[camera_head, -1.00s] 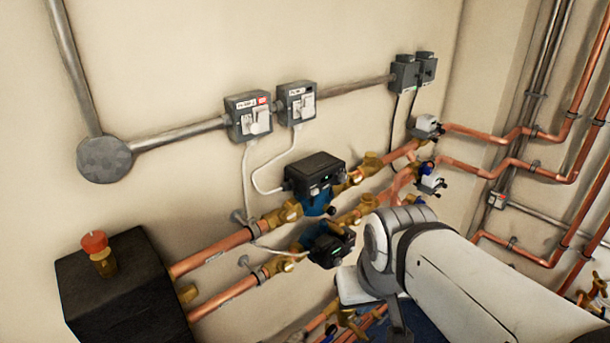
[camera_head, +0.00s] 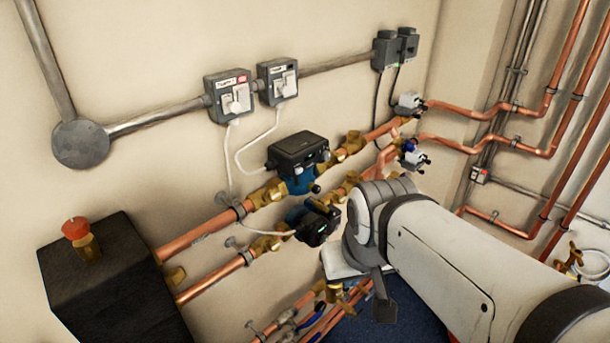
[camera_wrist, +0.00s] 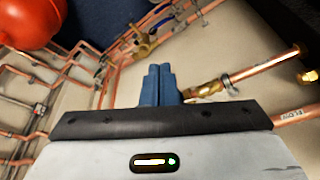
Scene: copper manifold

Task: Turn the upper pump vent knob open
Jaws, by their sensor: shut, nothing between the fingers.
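The upper pump (camera_head: 298,155) has a black head and a blue body, on the upper copper pipe along the wall in the head view. A small dark knob (camera_head: 316,188) shows at its lower front; I cannot tell how far it is turned. The lower pump (camera_head: 314,222) sits below it. My gripper shows in the wrist view as two blue fingers (camera_wrist: 158,84), shut together and empty. They point towards pipes and a brass fitting (camera_wrist: 207,89), apart from any knob. In the head view my arm is right of the pumps and the fingertips cannot be made out.
A black box (camera_head: 110,285) with a red-capped brass fitting (camera_head: 80,235) stands at the left. Switch boxes (camera_head: 228,95) with cables hang above the pumps. Valve actuators (camera_head: 410,105) and copper pipes lie to the right. A red vessel (camera_wrist: 30,20) shows in the wrist view.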

